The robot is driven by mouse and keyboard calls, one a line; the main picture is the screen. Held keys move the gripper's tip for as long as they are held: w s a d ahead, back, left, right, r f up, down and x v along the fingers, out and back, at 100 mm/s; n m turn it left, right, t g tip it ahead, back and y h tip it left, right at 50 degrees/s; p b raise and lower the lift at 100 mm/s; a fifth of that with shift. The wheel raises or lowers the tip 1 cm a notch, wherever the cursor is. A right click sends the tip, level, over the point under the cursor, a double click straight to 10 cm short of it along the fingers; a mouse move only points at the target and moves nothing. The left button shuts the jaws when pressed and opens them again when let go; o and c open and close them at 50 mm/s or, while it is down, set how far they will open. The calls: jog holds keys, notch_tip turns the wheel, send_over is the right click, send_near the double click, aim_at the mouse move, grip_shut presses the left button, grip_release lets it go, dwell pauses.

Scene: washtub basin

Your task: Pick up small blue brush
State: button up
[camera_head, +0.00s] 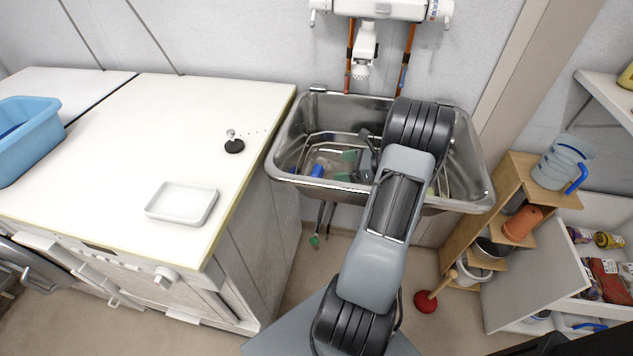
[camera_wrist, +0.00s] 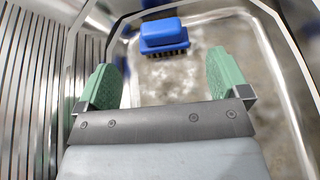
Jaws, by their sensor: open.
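The small blue brush (camera_wrist: 163,34) lies on the floor of the metal sink basin, bristles down, ahead of my gripper and roughly centred between its fingers in the wrist view. It also shows in the head view (camera_head: 318,170) at the left part of the basin. My gripper (camera_wrist: 162,80) has two green fingers, which are spread wide with nothing between them. In the head view my gripper (camera_head: 349,164) is inside the basin, to the right of the brush and apart from it.
The steel washtub (camera_head: 283,178) has raised walls around the gripper. A ribbed metal surface (camera_wrist: 35,90) lies at the left in the wrist view. A white tap (camera_head: 364,50) hangs above the basin. A counter with a white tray (camera_head: 182,219) stands to the left.

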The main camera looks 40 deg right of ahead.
aim_at(320, 170)
jog(key=x, duration=0.6)
jog(key=shift+w+a+f+b, duration=0.15)
jog(key=shift+a+f+b, duration=0.05)
jog(key=shift+b, duration=0.1)
jog(key=x, duration=0.3)
jog(key=shift+w+a+f+b, duration=0.15)
jog(key=shift+w+f+b, duration=0.1)
jog(key=shift+f+b, duration=0.15)
jog(key=shift+w+a+f, duration=0.15)
jog(key=shift+w+a, duration=0.3)
jog(key=shift+w, duration=0.15)
jog(key=shift+c, duration=0.3)
jog(key=c, duration=0.6)
